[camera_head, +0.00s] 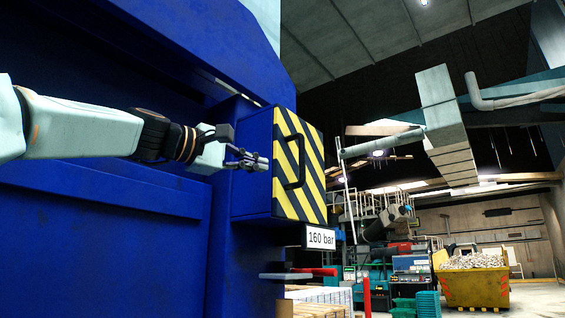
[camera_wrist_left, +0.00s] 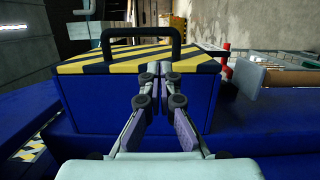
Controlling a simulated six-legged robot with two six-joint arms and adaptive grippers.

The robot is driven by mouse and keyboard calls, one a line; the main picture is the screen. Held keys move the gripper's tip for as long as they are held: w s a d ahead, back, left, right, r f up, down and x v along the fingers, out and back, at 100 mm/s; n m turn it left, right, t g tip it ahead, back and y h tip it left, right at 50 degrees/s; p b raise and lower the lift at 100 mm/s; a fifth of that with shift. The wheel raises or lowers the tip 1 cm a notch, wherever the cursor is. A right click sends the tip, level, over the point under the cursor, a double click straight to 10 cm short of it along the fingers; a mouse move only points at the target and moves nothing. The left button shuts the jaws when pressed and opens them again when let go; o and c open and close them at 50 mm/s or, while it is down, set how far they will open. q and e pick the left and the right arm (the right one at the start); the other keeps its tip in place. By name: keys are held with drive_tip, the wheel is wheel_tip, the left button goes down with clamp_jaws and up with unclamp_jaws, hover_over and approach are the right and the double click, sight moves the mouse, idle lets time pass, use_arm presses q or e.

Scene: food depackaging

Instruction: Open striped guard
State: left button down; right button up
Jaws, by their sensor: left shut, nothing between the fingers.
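The striped guard (camera_head: 311,190) is a yellow-and-black panel on the front of a blue box on the big blue machine. It looks closed against the box. Its black handle (camera_head: 293,161) stands out from the panel and also shows in the left wrist view (camera_wrist_left: 141,32). My left gripper (camera_head: 264,163) is shut and empty. It is beside the box, near the handle in the head view. In the left wrist view, its fingertips (camera_wrist_left: 160,68) point at the guard's striped edge, below the handle; I cannot tell if they touch. My right gripper is not in view.
A "160 bar" sign (camera_head: 320,237) hangs below the box. The blue machine wall (camera_head: 100,230) fills the left side. Pallets (camera_head: 318,296), a red post (camera_head: 367,295) and a yellow skip (camera_head: 474,287) stand to the right. The space in front of the guard looks free.

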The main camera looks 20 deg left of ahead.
sight(282, 171)
use_arm(q)
drive_tip(key=p+x, duration=0.4)
drive_tip(key=x, duration=0.1)
drive_tip(key=d+p+x, duration=0.1)
drive_tip(key=p+x, duration=0.1)
drive_tip(key=p, duration=0.1)
drive_tip(key=shift+s, duration=0.1)
drive_tip(key=shift+w+d, duration=0.1)
drive_tip(key=shift+w, duration=0.1)
drive_tip(key=shift+a, duration=0.5)
drive_tip(key=shift+w+d, duration=0.1)
drive_tip(key=shift+d, duration=0.55)
drive_tip(key=shift+f, duration=0.1)
